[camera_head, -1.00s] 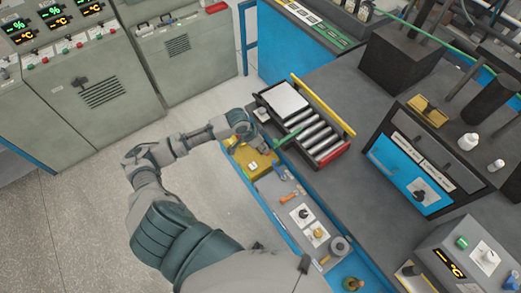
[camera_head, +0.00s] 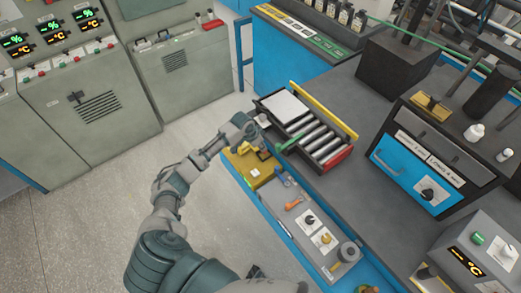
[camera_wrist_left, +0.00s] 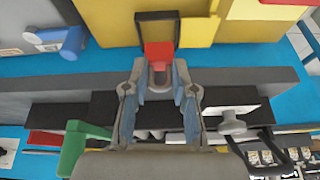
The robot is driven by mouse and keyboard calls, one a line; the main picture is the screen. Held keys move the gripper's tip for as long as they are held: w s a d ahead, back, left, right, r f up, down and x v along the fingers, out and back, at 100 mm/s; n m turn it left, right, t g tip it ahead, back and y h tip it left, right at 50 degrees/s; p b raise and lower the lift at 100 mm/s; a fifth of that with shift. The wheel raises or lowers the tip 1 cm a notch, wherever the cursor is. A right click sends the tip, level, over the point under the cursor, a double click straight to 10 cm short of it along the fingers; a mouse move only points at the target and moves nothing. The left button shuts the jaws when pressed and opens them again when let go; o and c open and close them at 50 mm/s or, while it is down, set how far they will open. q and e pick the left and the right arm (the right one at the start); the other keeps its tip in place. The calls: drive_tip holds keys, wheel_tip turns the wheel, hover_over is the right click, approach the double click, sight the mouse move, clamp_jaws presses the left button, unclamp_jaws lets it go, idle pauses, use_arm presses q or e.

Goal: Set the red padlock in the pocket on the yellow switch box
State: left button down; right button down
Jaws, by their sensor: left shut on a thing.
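The red padlock (camera_wrist_left: 158,52) is between the fingertips of my left gripper (camera_wrist_left: 158,75) in the left wrist view, with its red body pointing away from the gripper. The gripper is shut on its grey shackle end. The yellow switch box (camera_wrist_left: 108,22) fills the top of that view. A dark-rimmed pocket (camera_wrist_left: 140,30) stands on it, and the padlock overlaps the pocket's near edge. Whether it is inside or just before it, I cannot tell. In the head view my left gripper (camera_head: 258,146) is over the yellow switch box (camera_head: 244,170); the padlock is too small to make out there.
A tray of grey rollers (camera_head: 318,140) with a red end and yellow rail sits close to the right of the gripper. A blue-handled part (camera_head: 281,174) and an orange one (camera_head: 294,203) lie on the grey panel nearby. The floor at left is clear.

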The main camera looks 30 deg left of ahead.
use_arm(q)
drive_tip(key=shift+w+f, duration=0.1)
drive_tip(key=shift+w, duration=0.1)
drive_tip(key=f, duration=0.3)
drive_tip(key=shift+d+f, duration=0.1)
drive_tip(key=shift+d, duration=0.15)
drive_tip(key=c, duration=0.9)
unclamp_jaws()
drive_tip(key=shift+a+f, duration=0.1)
drive_tip(key=shift+a, duration=0.1)
drive_tip(key=shift+c, duration=0.2)
drive_tip(key=v, duration=1.2)
drive_tip(key=shift+p, duration=0.4)
drive_tip(key=shift+d, duration=0.1)
